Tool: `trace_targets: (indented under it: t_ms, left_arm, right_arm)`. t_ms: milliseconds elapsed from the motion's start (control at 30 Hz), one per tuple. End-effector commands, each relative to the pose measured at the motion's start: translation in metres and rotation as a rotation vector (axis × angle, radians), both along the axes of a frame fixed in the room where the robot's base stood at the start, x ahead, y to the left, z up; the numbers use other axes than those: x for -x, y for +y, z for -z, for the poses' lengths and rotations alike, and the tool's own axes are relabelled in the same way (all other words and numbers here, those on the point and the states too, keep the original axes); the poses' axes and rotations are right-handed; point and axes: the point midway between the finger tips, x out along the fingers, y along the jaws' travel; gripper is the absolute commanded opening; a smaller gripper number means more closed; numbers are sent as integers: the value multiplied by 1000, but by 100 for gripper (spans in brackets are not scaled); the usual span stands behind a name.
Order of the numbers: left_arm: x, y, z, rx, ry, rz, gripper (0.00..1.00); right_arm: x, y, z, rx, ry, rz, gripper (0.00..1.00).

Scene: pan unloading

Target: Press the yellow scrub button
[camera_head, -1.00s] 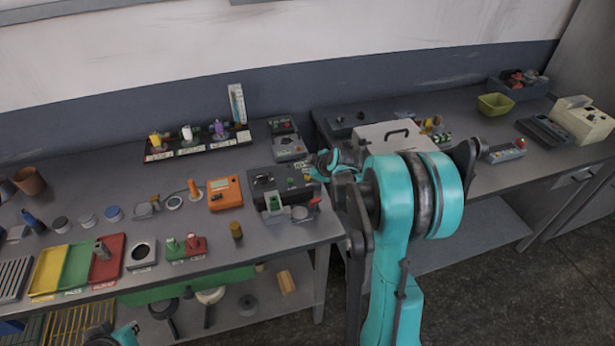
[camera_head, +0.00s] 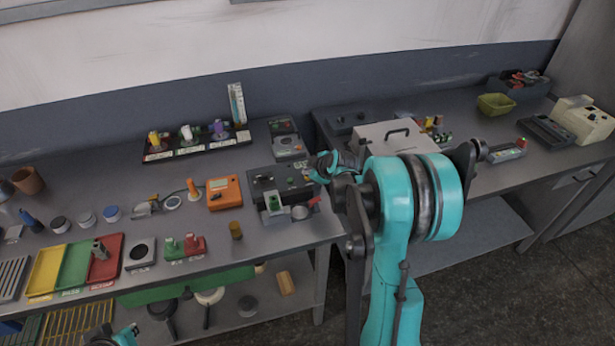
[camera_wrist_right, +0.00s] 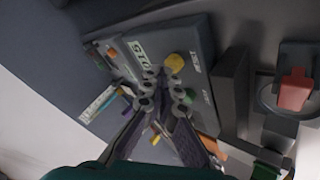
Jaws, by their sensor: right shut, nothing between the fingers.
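A round yellow button (camera_wrist_right: 175,63) sits on the face of a dark control box (camera_wrist_right: 205,38) in the right wrist view. The lettering beside it is too small to read fully. My right gripper (camera_wrist_right: 164,80) is shut and empty, with its fingertips over the box face close to the yellow button; I cannot tell whether they touch it. A green button beside the fingers is partly hidden. In the head view the dark box (camera_head: 262,188) stands at the right end of the left bench, with my right gripper (camera_head: 322,168) at its right edge. My left gripper's fingers are not visible.
An orange meter (camera_head: 224,193) stands left of the box. A green-topped fixture (camera_head: 273,203) stands in front of it, and a grey device (camera_head: 290,147) behind. A case with a handle (camera_head: 395,138) lies on the right bench. A red-topped part (camera_wrist_right: 295,90) shows at the wrist view's right.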

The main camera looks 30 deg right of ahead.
Motion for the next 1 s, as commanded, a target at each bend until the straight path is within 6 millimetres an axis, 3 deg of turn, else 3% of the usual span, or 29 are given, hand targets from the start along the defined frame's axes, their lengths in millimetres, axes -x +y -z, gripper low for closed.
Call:
trace_targets:
  t_ms: [1000]
  left_arm:
    - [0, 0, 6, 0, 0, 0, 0]
  right_arm:
    - [0, 0, 7, 0, 0, 0, 0]
